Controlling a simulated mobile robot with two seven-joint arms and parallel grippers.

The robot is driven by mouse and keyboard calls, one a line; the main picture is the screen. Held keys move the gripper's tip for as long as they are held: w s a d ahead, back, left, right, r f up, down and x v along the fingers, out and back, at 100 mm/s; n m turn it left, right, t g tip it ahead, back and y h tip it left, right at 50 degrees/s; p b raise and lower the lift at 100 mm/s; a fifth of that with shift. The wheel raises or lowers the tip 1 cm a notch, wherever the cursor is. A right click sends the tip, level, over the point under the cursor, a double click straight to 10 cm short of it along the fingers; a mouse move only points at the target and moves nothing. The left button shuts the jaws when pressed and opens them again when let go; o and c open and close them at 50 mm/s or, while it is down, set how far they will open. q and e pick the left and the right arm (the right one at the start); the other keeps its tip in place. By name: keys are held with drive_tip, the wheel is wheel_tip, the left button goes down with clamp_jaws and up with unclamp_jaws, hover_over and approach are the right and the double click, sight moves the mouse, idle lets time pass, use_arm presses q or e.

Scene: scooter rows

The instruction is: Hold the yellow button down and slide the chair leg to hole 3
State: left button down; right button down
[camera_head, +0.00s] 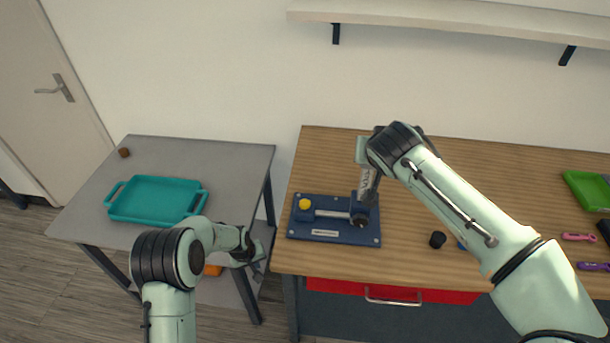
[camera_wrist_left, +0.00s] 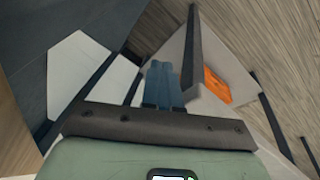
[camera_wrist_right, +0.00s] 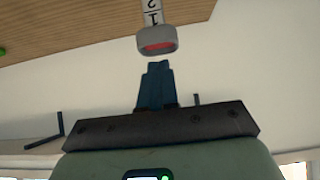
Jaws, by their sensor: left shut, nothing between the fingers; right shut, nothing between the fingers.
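A blue board (camera_head: 305,232) lies on the wooden bench, carrying a round yellow button (camera_head: 304,204), a grey rod and black fittings. The chair leg (camera_head: 367,181), a pale tube with a numbered strip, stands tilted at the board's right end. The right wrist view shows its grey, red-centred end (camera_wrist_right: 157,42) and the numbers 1 and 2. My right gripper (camera_wrist_right: 157,66) is shut and empty, just apart from that end; in the head view it is mostly hidden behind my arm. My left gripper (camera_head: 257,268) is shut and empty, low between table and bench, away from the button.
A grey table (camera_head: 95,185) on the left holds a teal tray (camera_head: 155,199) and a small brown block (camera_head: 124,152). An orange object (camera_wrist_left: 215,86) lies below it. A black cylinder (camera_head: 437,239) stands right of the board. A green tray (camera_head: 588,190) and tools lie far right.

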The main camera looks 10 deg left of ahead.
use_arm(q)
drive_tip(key=w+d+r+t, duration=0.1)
drive_tip(key=w+r, duration=0.8)
drive_tip(key=r, duration=0.5)
wheel_tip(320, 180, up, 16)
drive_tip(key=f+m, duration=0.1)
drive_tip(key=m, duration=0.5)
hover_over(305, 200)
drive_tip(key=s, duration=0.2)
drive_tip(key=shift+t+y, duration=0.3)
drive_tip(key=shift+y, duration=0.1)
drive_tip(key=shift+f, duration=2.65)
drive_tip(key=shift+f, duration=0.4)
